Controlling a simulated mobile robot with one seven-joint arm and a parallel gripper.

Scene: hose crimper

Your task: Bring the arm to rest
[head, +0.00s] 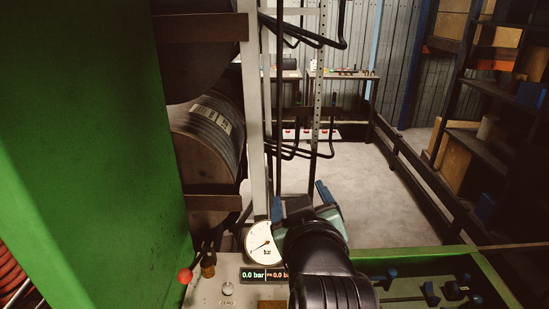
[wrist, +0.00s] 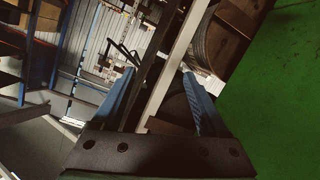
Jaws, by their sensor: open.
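My gripper (head: 298,194) is raised in front of the machine's control panel in the head view, with its blue fingers pointing up and away. In the wrist view the two blue fingers of my gripper (wrist: 153,82) stand wide apart with nothing held between them. The arm partly covers the panel and its display. The panel (head: 222,291) carries a round white pressure gauge (head: 261,244), a digital display (head: 264,275) reading 0.0 bar, and a red-knobbed lever (head: 185,275).
A green machine wall (head: 85,130) fills the left. A metal post (head: 250,110) with black hooks stands behind my gripper. A green-edged tray (head: 490,270) with dark tools lies at the lower right. Shelves (head: 490,150) line the right. Open floor (head: 370,190) lies beyond.

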